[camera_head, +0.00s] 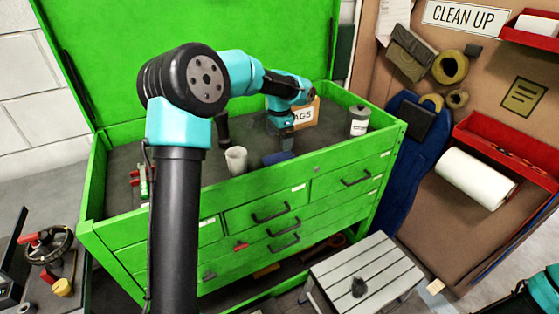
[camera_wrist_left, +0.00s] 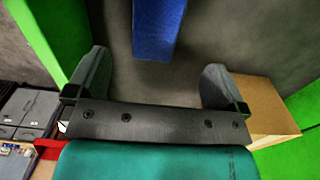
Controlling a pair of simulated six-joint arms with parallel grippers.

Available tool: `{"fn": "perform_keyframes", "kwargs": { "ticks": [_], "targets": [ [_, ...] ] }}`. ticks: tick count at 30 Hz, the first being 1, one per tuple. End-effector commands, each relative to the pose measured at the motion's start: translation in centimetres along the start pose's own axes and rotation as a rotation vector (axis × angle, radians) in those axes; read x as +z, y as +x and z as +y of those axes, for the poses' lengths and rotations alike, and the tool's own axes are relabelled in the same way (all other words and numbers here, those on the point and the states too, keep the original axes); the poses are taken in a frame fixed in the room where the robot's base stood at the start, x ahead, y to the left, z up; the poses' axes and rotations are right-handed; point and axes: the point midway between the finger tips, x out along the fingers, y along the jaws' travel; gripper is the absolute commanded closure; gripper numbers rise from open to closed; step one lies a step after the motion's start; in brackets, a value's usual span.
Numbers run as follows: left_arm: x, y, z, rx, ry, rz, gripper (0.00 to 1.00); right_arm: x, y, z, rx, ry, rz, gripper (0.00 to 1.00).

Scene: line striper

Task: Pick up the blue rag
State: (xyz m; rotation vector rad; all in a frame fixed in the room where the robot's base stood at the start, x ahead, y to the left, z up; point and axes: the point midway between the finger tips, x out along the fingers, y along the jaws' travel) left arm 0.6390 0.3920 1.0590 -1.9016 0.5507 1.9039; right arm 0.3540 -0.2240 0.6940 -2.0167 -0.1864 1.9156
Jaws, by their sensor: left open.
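The blue rag (camera_wrist_left: 157,28) shows as a flat-sided blue piece at the top of the left wrist view, cut off by the frame edge. In the head view it is a small dark blue patch (camera_head: 276,159) on the grey floor of the green tool chest (camera_head: 245,195), near its front wall. My left gripper (camera_wrist_left: 155,78) is open and empty, with the rag beyond its fingertips and apart from them. In the head view my left gripper (camera_head: 284,140) reaches down into the chest just behind the rag, its fingers partly hidden. My right gripper is not in view.
A cardboard box marked "AGS" (camera_head: 305,113) stands close behind my left gripper; cardboard also shows in the wrist view (camera_wrist_left: 264,108). The chest's front wall rises nearby.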

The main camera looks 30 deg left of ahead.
Motion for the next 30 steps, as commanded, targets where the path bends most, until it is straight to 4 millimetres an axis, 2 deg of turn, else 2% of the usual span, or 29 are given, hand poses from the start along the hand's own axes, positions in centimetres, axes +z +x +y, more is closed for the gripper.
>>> {"fn": "perform_keyframes", "kwargs": {
  "ticks": [3,6,20,30],
  "targets": [
    [0.0,1.8,0.0,0.000,0.001,-0.001,0.01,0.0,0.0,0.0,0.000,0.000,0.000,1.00],
    [0.0,2.7,0.0,-0.001,0.001,0.000,0.01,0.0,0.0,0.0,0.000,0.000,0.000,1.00],
    [0.0,3.4,0.1,0.000,0.001,0.000,0.01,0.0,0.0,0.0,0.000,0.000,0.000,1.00],
    [0.1,7.6,0.3,-0.001,0.001,0.000,0.01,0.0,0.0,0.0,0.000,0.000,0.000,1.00]
  ]
}}
